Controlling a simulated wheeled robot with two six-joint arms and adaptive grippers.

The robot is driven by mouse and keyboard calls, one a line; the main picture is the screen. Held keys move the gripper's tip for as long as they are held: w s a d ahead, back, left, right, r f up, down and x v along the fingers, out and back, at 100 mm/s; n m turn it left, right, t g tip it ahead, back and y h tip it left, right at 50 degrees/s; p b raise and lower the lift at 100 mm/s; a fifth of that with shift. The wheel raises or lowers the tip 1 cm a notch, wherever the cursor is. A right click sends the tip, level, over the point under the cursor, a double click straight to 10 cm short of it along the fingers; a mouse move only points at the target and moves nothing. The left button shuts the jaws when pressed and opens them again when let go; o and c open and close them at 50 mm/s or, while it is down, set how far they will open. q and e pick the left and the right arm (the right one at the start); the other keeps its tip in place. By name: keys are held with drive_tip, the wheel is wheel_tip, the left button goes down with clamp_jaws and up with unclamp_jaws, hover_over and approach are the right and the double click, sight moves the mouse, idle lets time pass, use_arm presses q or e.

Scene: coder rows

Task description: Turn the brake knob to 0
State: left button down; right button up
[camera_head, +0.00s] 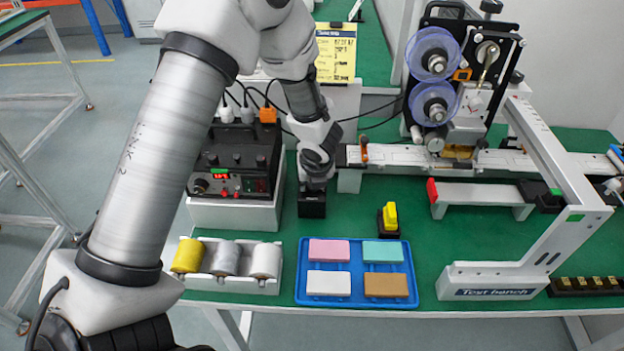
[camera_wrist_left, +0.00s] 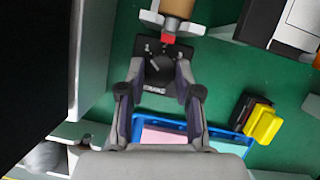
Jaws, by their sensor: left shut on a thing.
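The brake knob (camera_wrist_left: 160,63) is a dark round knob on top of a small black box (camera_head: 312,206), which stands on the green table. Pale marks flank the knob in the left wrist view, and a pale label shows on the box's near edge. The marks and the pointer are too small to read surely. My left gripper (camera_head: 317,181) comes down over the box from above. In the left wrist view its two fingers (camera_wrist_left: 160,70) are on either side of the knob, closed on it. The gripper hides the knob in the head view. My right gripper is not in view.
A control box (camera_head: 235,165) stands left of the knob box. A roll holder (camera_head: 215,283) and blue tray (camera_head: 340,301) with coloured blocks lie in front. A yellow switch (camera_head: 389,216) is to the right. The coder rail (camera_head: 400,156) runs behind.

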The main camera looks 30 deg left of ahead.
use_arm(q)
drive_tip(key=n+p, duration=0.1)
drive_tip(key=n, duration=0.1)
drive_tip(key=n+g+p, duration=0.1)
drive_tip(key=n+p, duration=0.1)
drive_tip(key=shift+d+r+n+g+y, duration=0.1)
drive_tip(key=shift+n+g+y, duration=0.2)
drive_tip(key=shift+y, duration=0.1)
drive_tip(key=shift+w+n+g+p, duration=0.1)
drive_tip(key=shift+n+g+p, duration=0.5)
drive_tip(key=shift+n+p, duration=0.9)
drive_tip(key=shift+f+n+y, duration=0.2)
drive_tip(key=shift+n+y, duration=0.1)
drive_tip(key=c, duration=1.1)
unclamp_jaws()
drive_tip(key=o, duration=0.3)
drive_tip(key=shift+w, duration=0.1)
drive_tip(key=v, duration=1.2)
